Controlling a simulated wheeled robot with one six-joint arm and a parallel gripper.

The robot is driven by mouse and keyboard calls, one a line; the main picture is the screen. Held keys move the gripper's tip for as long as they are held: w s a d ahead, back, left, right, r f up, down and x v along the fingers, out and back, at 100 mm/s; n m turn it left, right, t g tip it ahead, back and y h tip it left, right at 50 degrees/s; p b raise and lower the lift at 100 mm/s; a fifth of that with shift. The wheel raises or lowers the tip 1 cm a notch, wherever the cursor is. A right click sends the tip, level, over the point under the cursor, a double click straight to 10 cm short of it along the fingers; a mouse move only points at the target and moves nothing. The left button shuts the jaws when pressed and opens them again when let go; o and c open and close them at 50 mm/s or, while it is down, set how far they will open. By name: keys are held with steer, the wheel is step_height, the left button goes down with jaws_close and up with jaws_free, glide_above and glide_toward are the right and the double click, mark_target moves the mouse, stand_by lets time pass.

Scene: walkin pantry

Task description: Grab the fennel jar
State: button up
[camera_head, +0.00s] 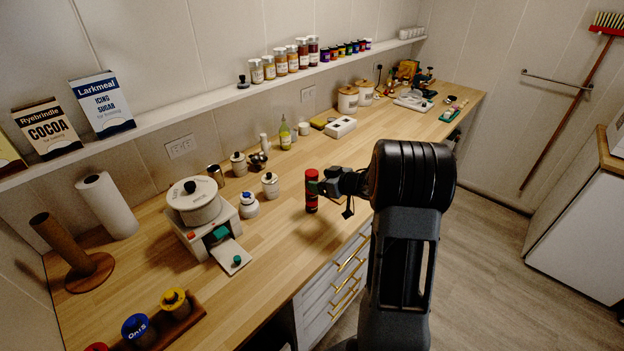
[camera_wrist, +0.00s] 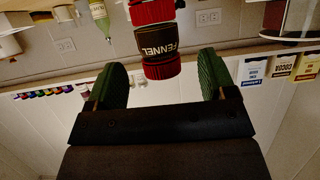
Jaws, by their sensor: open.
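The fennel jar (camera_head: 311,191) stands upright on the wooden counter near its front edge. It is red at both ends with a dark band between. In the wrist view the fennel jar (camera_wrist: 157,41) appears upside down, its "FENNEL" label readable, with one red end level with the fingertips. My gripper (camera_head: 320,187) is right beside the jar in the head view. In the wrist view my gripper (camera_wrist: 162,66) is open, its green-padded fingers on either side of the jar's near end with a gap at each side. I cannot tell how deep the jar sits between them.
White lidded canisters (camera_head: 270,186) and a white appliance (camera_head: 203,219) stand left of the jar. A green bottle (camera_head: 285,134) is behind it. A wall shelf (camera_head: 190,108) holds boxes and several small jars. The counter right around the jar is clear.

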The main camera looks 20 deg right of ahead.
mark_target(317, 179)
steer(key=shift+p+x, duration=0.35)
steer(key=shift+x, duration=1.9)
steer(key=shift+c, duration=0.2)
steer(key=c, duration=0.9)
steer(key=shift+d+r, duration=0.1)
steer(key=shift+r, duration=0.05)
steer(key=shift+c, duration=0.2)
